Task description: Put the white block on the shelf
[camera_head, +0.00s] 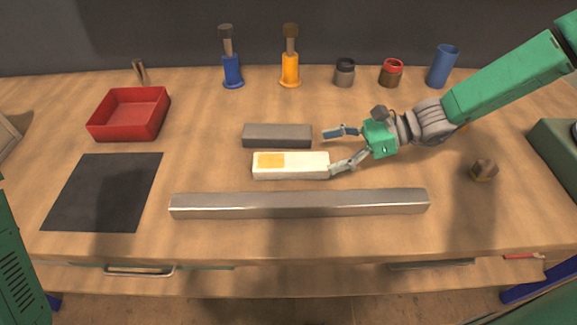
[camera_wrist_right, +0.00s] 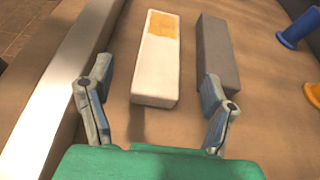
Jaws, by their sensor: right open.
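The white block (camera_head: 308,172), with an orange-yellow patch on its top, lies flat on the wooden workbench in the head view. It also shows in the right wrist view (camera_wrist_right: 155,75), lying lengthwise ahead of the gripper. My right gripper (camera_head: 336,152) is open at the block's right end, its fingers spread. In the right wrist view the gripper (camera_wrist_right: 155,80) has one finger on each side of the block's near end, with nothing held. Whether a finger touches the block is unclear. My left gripper is not in view. I cannot make out a shelf for certain.
A grey block (camera_head: 277,135) lies just behind the white one; a long metal bar (camera_head: 300,204) lies in front. A red tray (camera_head: 128,114) and a black mat (camera_head: 103,191) are at left. Blue (camera_head: 232,70) and orange (camera_head: 290,70) tools and a blue cup (camera_head: 442,66) stand behind.

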